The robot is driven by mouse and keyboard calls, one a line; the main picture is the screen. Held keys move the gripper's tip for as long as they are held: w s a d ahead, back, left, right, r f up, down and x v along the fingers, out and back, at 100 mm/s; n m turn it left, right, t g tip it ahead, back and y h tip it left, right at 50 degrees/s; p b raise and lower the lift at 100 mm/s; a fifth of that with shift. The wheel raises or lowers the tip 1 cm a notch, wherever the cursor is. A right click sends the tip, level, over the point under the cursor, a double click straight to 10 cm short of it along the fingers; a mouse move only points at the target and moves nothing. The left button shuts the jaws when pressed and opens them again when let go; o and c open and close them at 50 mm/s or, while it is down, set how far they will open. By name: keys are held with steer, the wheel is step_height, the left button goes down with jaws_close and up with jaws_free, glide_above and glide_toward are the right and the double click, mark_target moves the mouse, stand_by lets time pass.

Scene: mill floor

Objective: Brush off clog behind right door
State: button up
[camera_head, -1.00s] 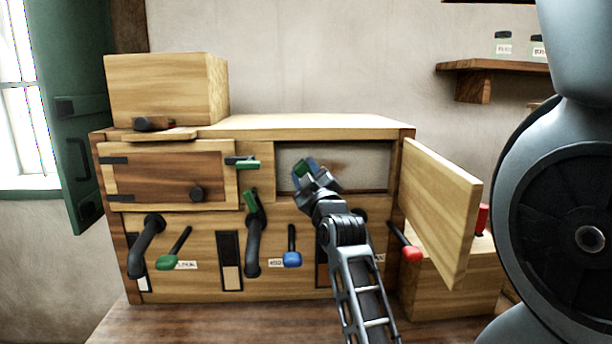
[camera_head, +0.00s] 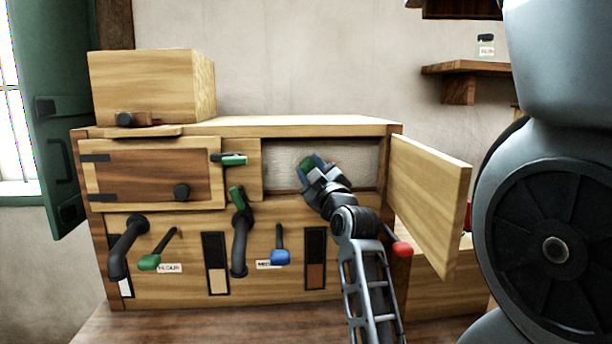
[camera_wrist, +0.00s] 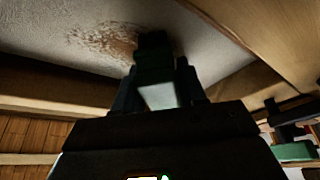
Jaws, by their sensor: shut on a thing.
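The right door (camera_head: 432,200) of the wooden machine stands open to the right. Behind it is a pale grey screen (camera_head: 283,160) in a recess. My gripper (camera_head: 315,174) is in front of this recess, shut on a green and dark brush (camera_head: 305,166). In the wrist view the brush (camera_wrist: 153,58) points up to the pale surface, just beside a brown, crusty clog (camera_wrist: 105,42). I cannot tell whether its tip touches the surface. In the head view, my gripper and arm cover part of the screen, and the clog is not clearly seen.
The left door (camera_head: 150,172) is shut, with a green latch (camera_head: 233,160) beside it. A wooden box (camera_head: 150,88) sits on top at left. A shelf (camera_head: 465,68) hangs at right.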

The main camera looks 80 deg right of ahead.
mark_target(288, 157)
steer(key=shift+s+d+b, duration=0.25)
steer(key=shift+s+b, duration=0.15)
steer(key=shift+s, duration=0.25)
steer(key=shift+s+d+b, duration=0.2)
steer(key=shift+s+b, duration=0.2)
steer(key=shift+s, duration=0.2)
steer(key=shift+s+d+f+b, duration=0.1)
steer(key=shift+s+d+b, duration=0.2)
steer(key=shift+s+b, duration=0.65)
steer(key=shift+s+d+r+b, duration=0.1)
steer(key=shift+s+d+b, duration=0.4)
steer(key=shift+s, duration=0.75)
steer(key=shift+s+d+f+b, duration=0.1)
steer(key=shift+s+d+b, duration=0.05)
steer(key=shift+s+b, duration=0.85)
steer(key=shift+w+a+p, duration=0.2)
steer(key=shift+w+a, duration=0.15)
steer(key=shift+w, duration=0.45)
steer(key=shift+w+a+p, duration=0.2)
steer(key=shift+w+a, duration=0.1)
steer(key=shift+w, duration=0.5)
steer(key=shift+w+a+p, duration=0.35)
steer(key=shift+w+a, duration=0.05)
steer(key=shift+w, duration=1.25)
steer(key=shift+w+a+p, duration=0.35)
steer(key=shift+w+a, duration=0.1)
steer(key=shift+w, duration=1.25)
steer(key=shift+w+a+p, duration=0.35)
steer(key=shift+w+a, duration=0.05)
steer(key=shift+w, duration=1.25)
